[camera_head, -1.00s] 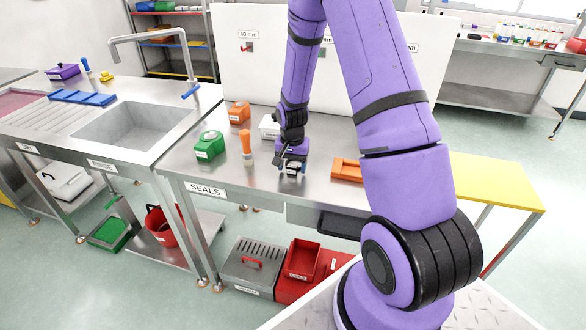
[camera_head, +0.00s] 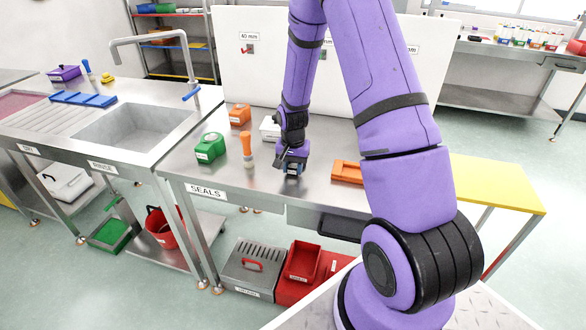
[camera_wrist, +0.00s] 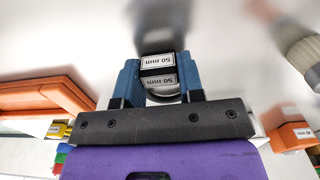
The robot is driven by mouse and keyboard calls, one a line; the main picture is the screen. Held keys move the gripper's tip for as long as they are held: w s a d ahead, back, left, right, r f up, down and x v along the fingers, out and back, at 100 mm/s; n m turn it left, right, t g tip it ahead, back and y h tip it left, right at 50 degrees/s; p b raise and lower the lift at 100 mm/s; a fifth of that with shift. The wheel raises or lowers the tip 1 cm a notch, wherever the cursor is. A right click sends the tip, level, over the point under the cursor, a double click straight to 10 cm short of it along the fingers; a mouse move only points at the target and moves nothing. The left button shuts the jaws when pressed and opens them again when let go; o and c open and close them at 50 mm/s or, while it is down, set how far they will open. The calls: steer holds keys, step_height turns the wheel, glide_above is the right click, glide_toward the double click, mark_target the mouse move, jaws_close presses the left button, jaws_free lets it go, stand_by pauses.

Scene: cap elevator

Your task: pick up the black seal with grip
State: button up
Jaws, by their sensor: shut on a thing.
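The black seal (camera_wrist: 158,63) shows in the wrist view between the two blue fingers, with a white "50 mm" label on it. My gripper (camera_wrist: 160,85) is shut on it, with a finger on each side. In the head view my gripper (camera_head: 293,169) is low over the steel SEALS table (camera_head: 225,185), between the orange-handled tool and the orange tray. The seal itself is too small and hidden there to make out. I cannot tell whether it touches the tabletop.
Left of my gripper stand an orange-handled tool (camera_head: 247,150) and a green block (camera_head: 210,147). An orange block (camera_head: 239,114) and a white block (camera_head: 269,127) are behind. An orange tray (camera_head: 347,171) lies to the right. A white panel (camera_head: 255,70) rises at the back.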

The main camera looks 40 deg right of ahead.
steer(key=shift+r, duration=0.75)
steer(key=shift+s+r, duration=0.3)
steer(key=shift+r, duration=0.65)
steer(key=s, duration=0.5)
steer(key=s+r, duration=0.1)
steer(key=s, duration=0.9)
steer(key=shift+s+d+r, duration=0.15)
steer(key=shift+s+d, duration=0.05)
steer(key=shift+d, duration=0.2)
